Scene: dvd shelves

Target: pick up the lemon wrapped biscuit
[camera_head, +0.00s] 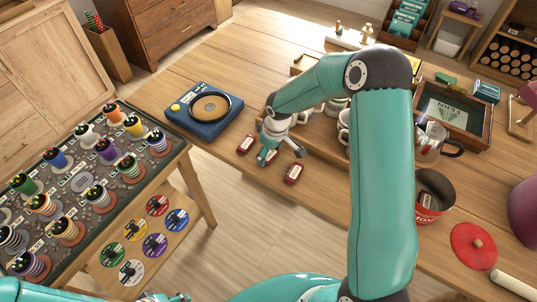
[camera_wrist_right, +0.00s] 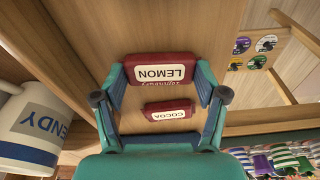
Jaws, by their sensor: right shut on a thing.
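The lemon wrapped biscuit (camera_wrist_right: 160,72) is a dark red packet with a white label reading LEMON in the right wrist view. It sits between the fingertips of my right gripper (camera_wrist_right: 161,78), which is shut on it. In the head view my right gripper (camera_head: 268,154) is low at the table's near edge, and its fingers mostly hide the packet. A second red packet, labelled COCOA (camera_wrist_right: 168,111), shows between the fingers in the wrist view, apart from the lemon one. Of my left gripper only a teal part shows at the bottom edge of the head view.
Red packets lie left (camera_head: 246,144) and right (camera_head: 293,173) of my right gripper. A white mug (camera_wrist_right: 28,125) is close by in the wrist view. A red pot (camera_head: 432,194) stands right; a board of spools is left.

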